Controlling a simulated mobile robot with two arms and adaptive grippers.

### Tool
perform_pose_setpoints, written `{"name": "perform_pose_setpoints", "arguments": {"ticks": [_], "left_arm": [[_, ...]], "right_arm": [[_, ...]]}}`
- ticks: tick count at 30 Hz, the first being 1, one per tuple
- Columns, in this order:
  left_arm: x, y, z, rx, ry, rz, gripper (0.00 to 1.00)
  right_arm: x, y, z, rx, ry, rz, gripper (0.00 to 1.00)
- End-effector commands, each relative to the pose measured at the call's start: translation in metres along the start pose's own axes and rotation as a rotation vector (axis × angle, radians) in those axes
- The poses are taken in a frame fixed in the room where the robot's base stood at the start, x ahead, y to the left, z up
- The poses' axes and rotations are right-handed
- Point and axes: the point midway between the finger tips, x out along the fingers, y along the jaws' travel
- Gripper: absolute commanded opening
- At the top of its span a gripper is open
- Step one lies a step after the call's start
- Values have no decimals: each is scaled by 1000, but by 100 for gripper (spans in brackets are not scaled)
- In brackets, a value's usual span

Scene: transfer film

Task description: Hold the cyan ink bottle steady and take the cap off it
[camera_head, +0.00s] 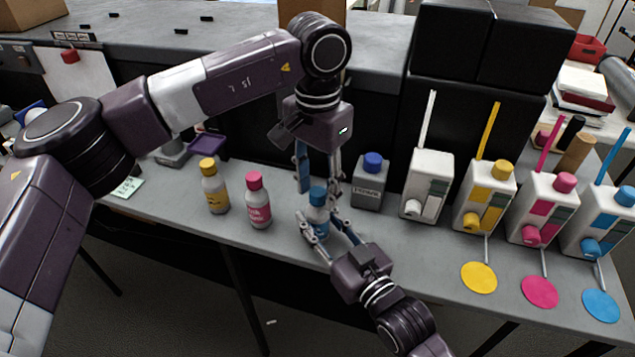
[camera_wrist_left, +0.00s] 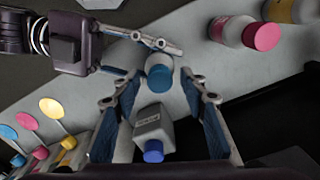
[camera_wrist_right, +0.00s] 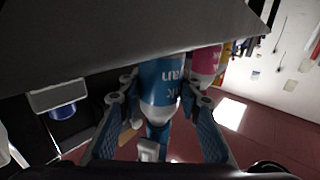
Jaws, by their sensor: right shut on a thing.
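The cyan ink bottle (camera_head: 317,214) stands upright near the front edge of the bench, with its blue cap (camera_head: 318,194) on top. My right gripper (camera_head: 322,227) is shut on the bottle's body from the front; the right wrist view shows the labelled body (camera_wrist_right: 162,82) between its fingers. My left gripper (camera_head: 317,187) points down from above, open, with its fingers spread on either side over the cap. In the left wrist view the cap (camera_wrist_left: 160,78) lies between and just beyond the fingertips, with no clear contact.
A magenta bottle (camera_head: 258,205) and a yellow bottle (camera_head: 215,190) stand to the left. A grey, blue-capped container (camera_head: 371,182) stands close behind at right. Several ink tanks, the nearest white (camera_head: 428,185), and coloured discs (camera_head: 479,277) are further right.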

Motion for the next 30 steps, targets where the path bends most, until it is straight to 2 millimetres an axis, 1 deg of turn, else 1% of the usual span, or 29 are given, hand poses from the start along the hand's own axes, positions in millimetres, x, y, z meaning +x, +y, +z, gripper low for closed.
{"name": "perform_pose_setpoints", "arguments": {"ticks": [1, 2, 11, 16, 19, 23, 30], "left_arm": [[0, 0, 0, 0, 0, 0, 37], [0, 0, 0, 0, 0, 0, 34], [0, 0, 0, -1, 0, 0, 1], [0, 0, 0, -23, 0, -1, 0], [0, -1, 0, -114, 0, -1, 0], [0, -1, 0, -324, 0, -1, 0], [-1, -1, 0, -740, 0, -1, 0]], "right_arm": [[0, 0, -1, 0, 3, 0, 0], [0, 0, -1, 0, 3, 0, 0], [0, 0, -1, 0, 3, 0, 0], [0, 0, -1, 0, 3, 0, 0], [0, 0, -1, 0, 3, 0, 0], [0, 0, -1, 0, 3, 0, 0], [0, 0, -1, 0, 3, 0, 0]]}}
